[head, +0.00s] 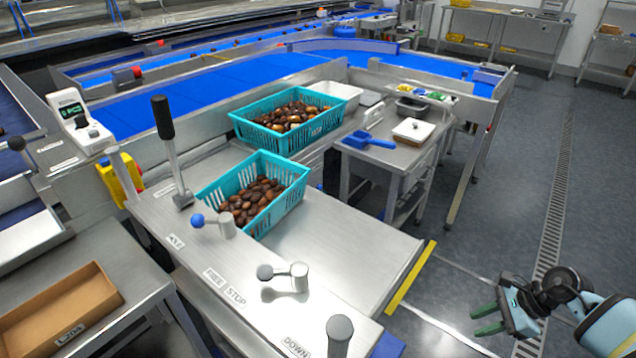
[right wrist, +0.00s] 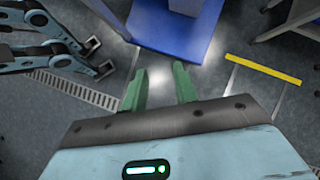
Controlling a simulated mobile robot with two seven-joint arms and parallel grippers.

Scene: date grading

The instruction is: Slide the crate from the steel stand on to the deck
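Two teal slatted crates of brown dates show in the head view. The nearer crate (head: 281,207) sits toward the back of the bare steel deck (head: 345,245), near the upright black-handled lever. The farther crate (head: 285,143) sits behind it, beside the blue conveyor; what bears it is largely hidden, so I cannot tell whether it is the steel stand. My right gripper (head: 477,322) is low over the floor at the lower right, well apart from both crates. In the right wrist view its green fingers (right wrist: 160,75) are spread with nothing between them. My left gripper is not seen.
A blue-knobbed lever (head: 212,223) and a grey-knobbed lever (head: 285,276) stand on the panel marked FREE, STOP and DOWN. A side table (head: 380,154) holds a blue scoop (head: 367,139). A cardboard tray (head: 58,312) is at lower left. Floor at right is open.

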